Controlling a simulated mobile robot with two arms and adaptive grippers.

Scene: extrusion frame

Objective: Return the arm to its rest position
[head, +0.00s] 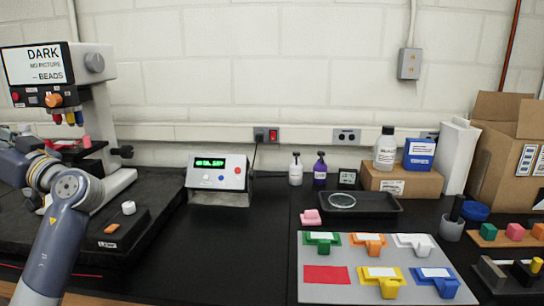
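My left arm (58,245) comes in from the bottom left. It bends at a joint in front of the microscope-like instrument (97,120), and its far links run off the left edge. I make out no fingertips of my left gripper. My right arm and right gripper do not show. The instrument has a screen (35,64) reading "DARK, NO PICTURE, BEADS". A small red-pink piece (68,147) is by its stage, partly behind my arm.
A grey board (340,291) with coloured clips and a red patch lies front right. Behind it are a dark tray (384,206) with a clear dish (342,201) and a pink block (311,216). A control box (217,180) stands mid-table. The black table between is clear.

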